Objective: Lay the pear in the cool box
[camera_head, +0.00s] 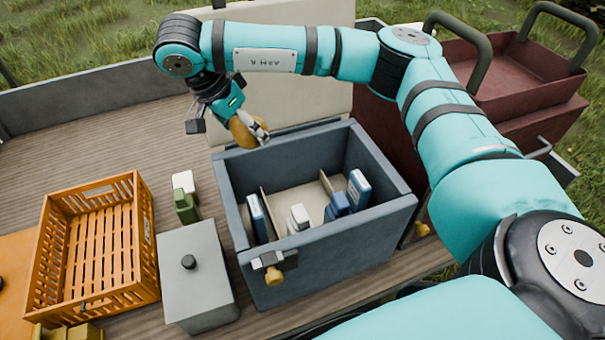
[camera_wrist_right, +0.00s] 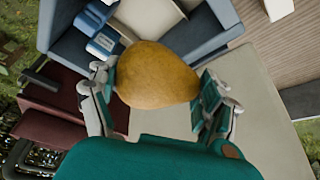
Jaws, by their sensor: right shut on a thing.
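The pear (camera_head: 243,131) is yellow-brown and is held in my right gripper (camera_head: 250,128), above the back left rim of the cool box. In the right wrist view the pear (camera_wrist_right: 155,75) sits between both fingers of the right gripper (camera_wrist_right: 158,95). The cool box (camera_head: 340,250) is blue-grey and open, with its pale lid (camera_head: 315,95) raised behind it. Inside are dividers, blue-and-white packs (camera_head: 257,218) and a white bottle-like item (camera_head: 298,217). The wrist view shows part of the cool box (camera_wrist_right: 205,38) beyond the pear. My left gripper is not in view.
An orange crate (camera_head: 148,225) stands at the left. A grey lidded box (camera_head: 200,285) and a green bottle (camera_head: 186,207) stand between it and the cool box. A dark red toolbox (camera_head: 505,80) is at the back right. Wooden boards (camera_head: 110,140) are clear at the back left.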

